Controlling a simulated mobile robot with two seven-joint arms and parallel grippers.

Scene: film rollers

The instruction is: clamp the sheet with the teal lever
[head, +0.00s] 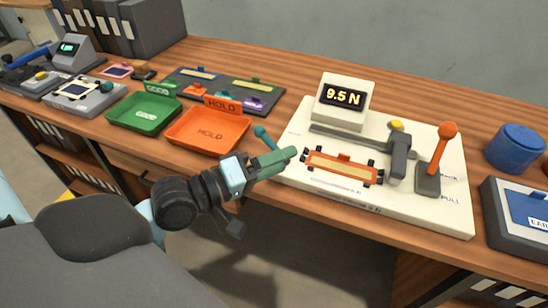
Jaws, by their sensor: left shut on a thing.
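The teal lever (264,135) has a round knob and leans up and to the left at the left edge of the white test fixture (440,215). My left gripper (280,158) is at the lever and shut on it; the fingers hide its lower part. The sheet (340,165) is a pale strip in an orange frame with black clips at its corners, lying flat on the fixture just right of my gripper. Whether the clips press on the sheet is too small to tell. My right gripper is not in view.
On the fixture stand a display (343,98) reading 9.5 N, a grey post (398,155) and an orange-knobbed lever (442,148). Orange HOLD tray (172,140) and green GOOD tray (120,115) lie left. A blue round container (514,148) stands right.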

